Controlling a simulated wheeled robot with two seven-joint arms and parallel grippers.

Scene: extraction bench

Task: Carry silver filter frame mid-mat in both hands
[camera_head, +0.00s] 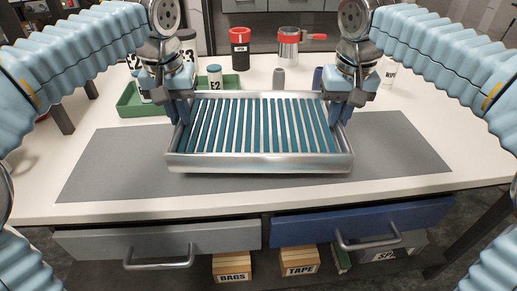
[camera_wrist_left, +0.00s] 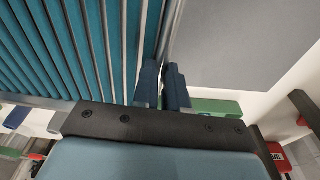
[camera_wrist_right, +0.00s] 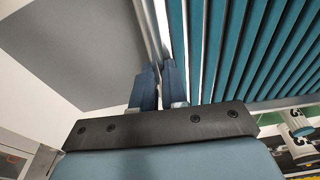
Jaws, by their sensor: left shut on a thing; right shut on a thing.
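The silver filter frame (camera_head: 260,163) is a shallow metal tray shape with teal slats inside, over the middle of the grey mat (camera_head: 400,165). My left gripper (camera_head: 180,112) is shut on its left side wall and my right gripper (camera_head: 340,112) is shut on its right side wall. The frame looks level; I cannot tell whether it touches the mat. In the left wrist view the fingers (camera_wrist_left: 162,85) straddle the frame's rim. In the right wrist view the fingers (camera_wrist_right: 159,88) also straddle the rim. The mat's middle is hidden under the frame.
Drawers, grey (camera_head: 160,241) and blue (camera_head: 360,218), front the bench. Mat ends are clear.

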